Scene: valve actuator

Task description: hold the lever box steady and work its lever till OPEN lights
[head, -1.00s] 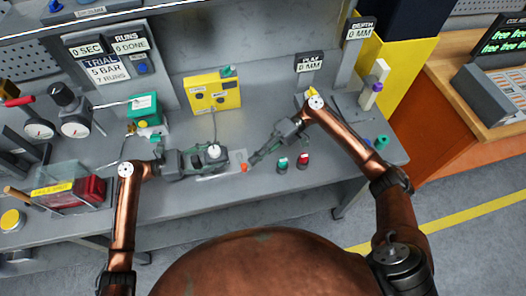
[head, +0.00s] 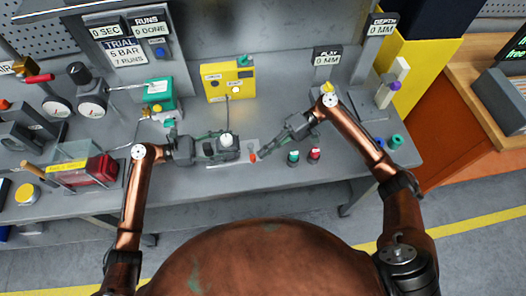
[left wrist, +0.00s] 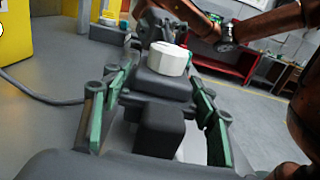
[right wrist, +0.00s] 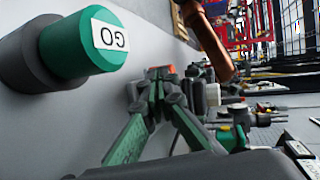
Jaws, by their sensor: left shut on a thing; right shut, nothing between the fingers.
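The lever box (head: 226,143) is a dark grey block with a white round knob on top, standing on a pale plate on the bench. My left gripper (head: 212,149) is shut on it from the left. The left wrist view shows the box body (left wrist: 160,84) between the green-padded fingers. The red lever tip (head: 252,158) sticks out at the box's right end. My right gripper (head: 261,154) is shut and empty, its fingertips close beside the red tip; contact is unclear. In the right wrist view the orange-red tip (right wrist: 160,70) shows just beyond the closed fingers (right wrist: 158,82).
A cable runs from the box to a yellow unit (head: 242,88) behind; its small labels are unreadable. A green button (head: 293,157), marked GO in the right wrist view (right wrist: 75,50), and a red button (head: 314,154) stand right of the right gripper. Gauges and a red bin (head: 100,168) are left.

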